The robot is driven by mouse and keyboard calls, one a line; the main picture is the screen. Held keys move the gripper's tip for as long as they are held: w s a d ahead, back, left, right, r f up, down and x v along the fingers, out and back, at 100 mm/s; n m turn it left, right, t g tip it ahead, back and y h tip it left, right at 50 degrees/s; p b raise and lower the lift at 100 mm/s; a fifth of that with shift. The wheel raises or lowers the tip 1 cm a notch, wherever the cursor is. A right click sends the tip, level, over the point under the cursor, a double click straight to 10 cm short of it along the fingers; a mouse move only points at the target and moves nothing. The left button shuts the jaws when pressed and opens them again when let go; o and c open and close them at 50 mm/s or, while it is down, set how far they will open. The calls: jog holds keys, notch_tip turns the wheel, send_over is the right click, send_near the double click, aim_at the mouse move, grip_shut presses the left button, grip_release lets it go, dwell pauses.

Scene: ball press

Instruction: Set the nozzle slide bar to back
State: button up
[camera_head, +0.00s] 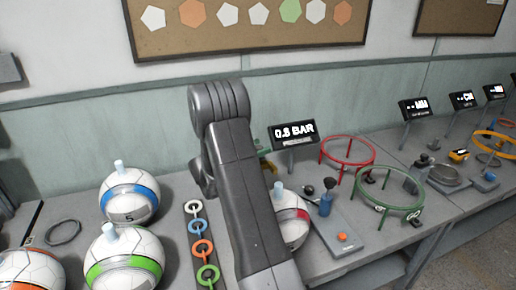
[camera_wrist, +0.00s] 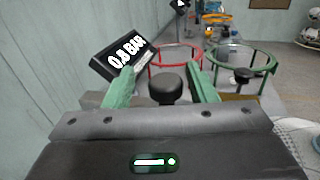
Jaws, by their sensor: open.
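My gripper (camera_wrist: 161,72) is open, with its two green fingers apart in the wrist view. A round black knob (camera_wrist: 168,88) shows between the fingers; I see no contact with either finger. I cannot tell for sure whether this knob belongs to the nozzle slide bar. A second black knob (camera_wrist: 243,75) stands to the right. In the head view my grey arm hides most of the gripper and part of the press.
A display (camera_head: 293,133) reads 0.8 BAR behind the press. A red ring stand (camera_head: 347,138) and a green ring stand (camera_head: 415,180) stand to the right. A red-banded ball (camera_head: 297,228) is partly behind my arm. Blue-banded (camera_head: 129,192) and green-banded (camera_head: 124,259) balls lie left.

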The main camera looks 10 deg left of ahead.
jog(key=b+v, duration=0.2)
jog(key=v, duration=1.1)
jog(key=shift+s+a, duration=0.25)
jog(key=shift+d, duration=0.1)
jog(key=p+x, duration=0.2)
jog(key=x, duration=1.1)
jog(key=shift+w+d, duration=0.25)
jog(key=shift+d, duration=0.15)
jog(key=shift+s+d+p, duration=0.3)
jog(key=shift+s+d, duration=0.05)
jog(key=shift+s, duration=0.35)
